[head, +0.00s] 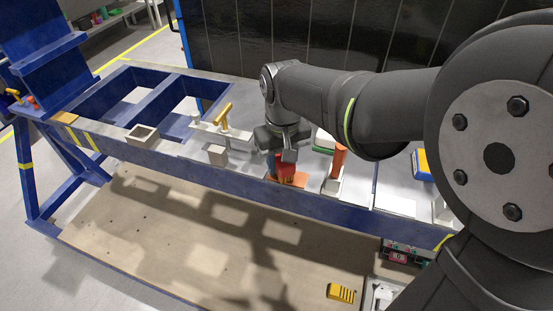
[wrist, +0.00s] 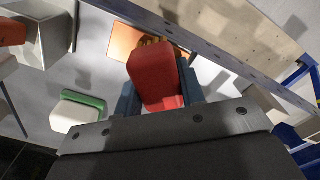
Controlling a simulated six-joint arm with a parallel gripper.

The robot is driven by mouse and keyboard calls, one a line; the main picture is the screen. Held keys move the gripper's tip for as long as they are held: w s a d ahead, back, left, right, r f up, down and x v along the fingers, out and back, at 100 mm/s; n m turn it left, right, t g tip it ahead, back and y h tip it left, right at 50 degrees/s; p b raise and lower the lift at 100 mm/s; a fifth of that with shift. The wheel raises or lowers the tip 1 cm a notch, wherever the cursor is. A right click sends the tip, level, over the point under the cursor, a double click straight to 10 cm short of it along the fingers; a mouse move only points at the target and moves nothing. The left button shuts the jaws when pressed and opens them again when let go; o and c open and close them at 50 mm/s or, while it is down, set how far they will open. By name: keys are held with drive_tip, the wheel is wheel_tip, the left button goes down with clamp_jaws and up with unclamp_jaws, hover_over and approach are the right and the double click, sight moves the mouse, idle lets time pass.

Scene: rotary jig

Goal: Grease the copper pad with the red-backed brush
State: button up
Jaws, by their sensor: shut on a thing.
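My gripper (head: 287,154) points down over the bench and is shut on the red-backed brush (head: 285,173). In the wrist view the brush's red back (wrist: 153,80) sits between the two blue-grey fingers. In the wrist view the pad (wrist: 122,43) shows beside the bristles. I cannot tell whether the bristles touch the pad.
An orange-handled tool (head: 338,158) stands close to the right of the pad. A green-edged white block (wrist: 78,112) lies nearby. To the left are a beige block (head: 217,155), a yellow-handled tool (head: 223,114) and an open box (head: 143,135). The blue bench edge (head: 240,178) runs in front.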

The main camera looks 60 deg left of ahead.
sight(307, 179)
drive_tip(key=shift+w+d+f, duration=0.15)
drive_tip(key=shift+w+d, duration=2.05)
drive_tip(key=shift+s+a, duration=1.15)
drive_tip(key=shift+a, duration=0.05)
drive_tip(key=shift+s+a, duration=2.25)
drive_tip(key=shift+s, duration=0.1)
drive_tip(key=shift+f, duration=0.1)
wheel_tip(307, 179, up, 6)
